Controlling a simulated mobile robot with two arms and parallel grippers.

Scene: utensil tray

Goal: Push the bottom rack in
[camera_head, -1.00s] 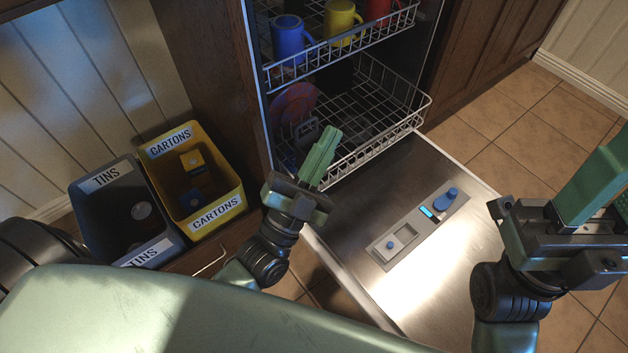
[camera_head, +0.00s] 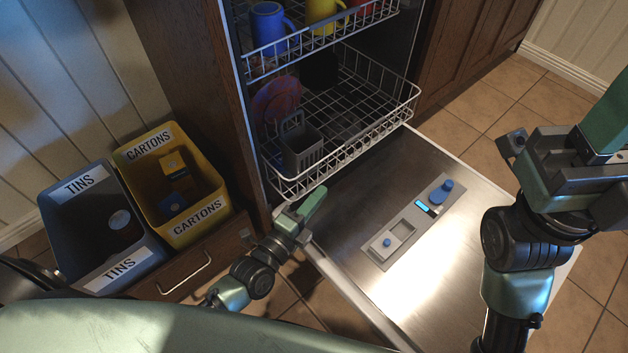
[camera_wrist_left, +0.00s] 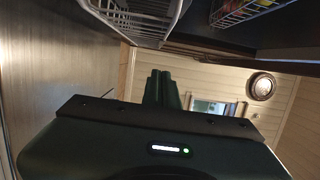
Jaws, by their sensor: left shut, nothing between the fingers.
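The bottom rack (camera_head: 345,160) is a white wire basket, pulled out over the open dishwasher door (camera_head: 385,290). It holds a grey utensil basket (camera_head: 301,147) and a reddish plate (camera_head: 277,100). Its wire also shows at the top of the left wrist view (camera_wrist_left: 135,18). My left gripper (camera_head: 314,202) is shut and empty, just below the rack's front left corner in the head view; I cannot tell whether it touches. My right gripper (camera_head: 606,125) is at the right edge, over the floor side; its fingertips are partly cut off, so its opening is unclear.
The upper rack (camera_head: 320,38) holds a blue mug (camera_head: 268,28), a yellow mug (camera_head: 322,12) and a red one. A grey TINS bin (camera_head: 62,205) and a yellow CARTONS bin (camera_head: 205,205) stand at left. Tiled floor at right is clear.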

